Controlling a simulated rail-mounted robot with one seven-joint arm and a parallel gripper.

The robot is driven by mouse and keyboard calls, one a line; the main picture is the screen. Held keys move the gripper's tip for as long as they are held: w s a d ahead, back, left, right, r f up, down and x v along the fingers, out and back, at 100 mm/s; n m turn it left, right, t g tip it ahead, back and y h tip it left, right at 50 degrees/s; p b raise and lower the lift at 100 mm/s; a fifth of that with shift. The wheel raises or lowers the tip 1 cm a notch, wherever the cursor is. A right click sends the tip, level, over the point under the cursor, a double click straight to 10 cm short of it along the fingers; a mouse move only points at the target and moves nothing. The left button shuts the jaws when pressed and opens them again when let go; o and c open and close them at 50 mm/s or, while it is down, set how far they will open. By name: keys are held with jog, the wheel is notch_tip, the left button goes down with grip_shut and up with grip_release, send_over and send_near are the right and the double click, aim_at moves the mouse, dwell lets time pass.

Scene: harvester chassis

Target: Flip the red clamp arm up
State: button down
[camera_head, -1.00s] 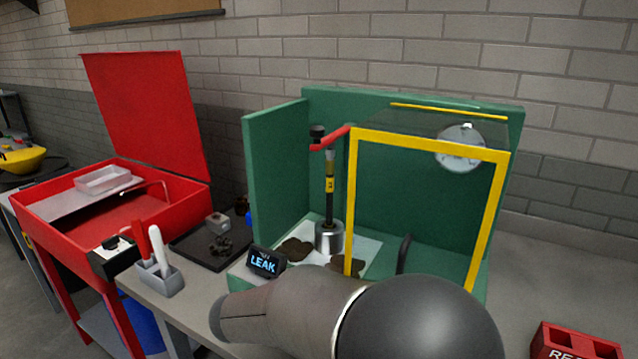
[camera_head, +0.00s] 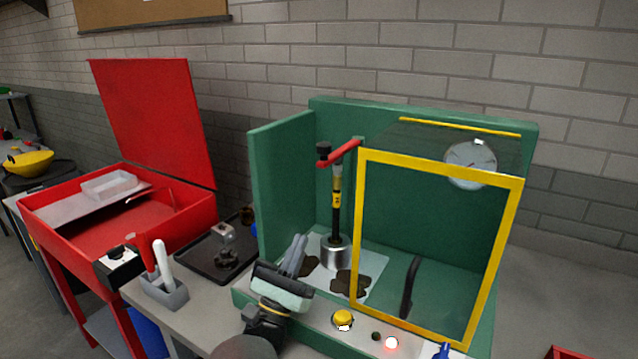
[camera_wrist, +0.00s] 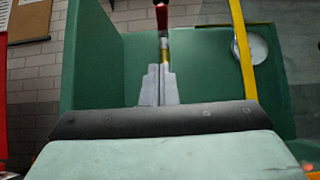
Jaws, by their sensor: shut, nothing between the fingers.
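The red clamp arm (camera_head: 345,152) shows at the top of the clamp inside the green box, tilted up to the right, with a black knob (camera_head: 323,151) at its left end. Under the knob stands a black and yellow rod (camera_head: 337,200) on a silver cylinder (camera_head: 336,251). In the wrist view the red clamp part (camera_wrist: 161,15) is at the top centre, beyond my fingertips. My gripper (camera_head: 298,240) is shut and empty, in front of the box's open left part and below the clamp arm. It also shows in the wrist view (camera_wrist: 158,70).
A yellow-framed clear door (camera_head: 438,172) covers the box's right part. A yellow button (camera_head: 344,318) and a lit lamp (camera_head: 391,343) sit on the front panel. Dark stains mark the white sheet (camera_head: 374,262). A pen holder (camera_head: 165,290) and black tray (camera_head: 205,255) stand left.

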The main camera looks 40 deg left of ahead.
jog(key=shift+w+r+h, duration=0.1)
jog(key=shift+h, duration=0.2)
jog(key=s+r+p+x, duration=0.2)
jog(key=p+x, duration=0.1)
jog(key=x, duration=0.9)
jog(key=shift+w+r+p, duration=0.15)
jog(key=shift+r+p, duration=0.1)
jog(key=shift+p, duration=0.15)
